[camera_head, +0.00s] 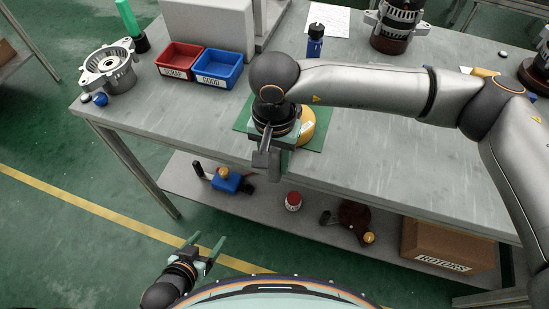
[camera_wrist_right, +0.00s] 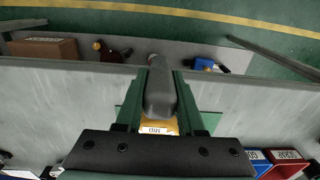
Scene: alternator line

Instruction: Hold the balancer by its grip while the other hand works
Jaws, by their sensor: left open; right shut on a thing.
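The balancer (camera_head: 307,125) has a yellow body with a white label and lies at the green mat (camera_head: 241,121) on the workbench. Its yellow body also shows in the right wrist view (camera_wrist_right: 172,126). Its dark grey grip (camera_wrist_right: 160,92) lies between the fingers of my right gripper (camera_wrist_right: 159,80), which is shut on it. In the head view my right gripper (camera_head: 272,158) is at the bench's front edge and hides part of the balancer. My left gripper (camera_head: 207,241) is open and empty, low in front of the bench over the floor.
A red bin (camera_head: 179,60) and a blue bin (camera_head: 217,68) stand left of the mat, with a metal housing (camera_head: 108,68) further left. A blue bottle (camera_head: 315,40) stands behind. The lower shelf (camera_head: 262,207) holds tools and a rotor carton (camera_head: 447,248).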

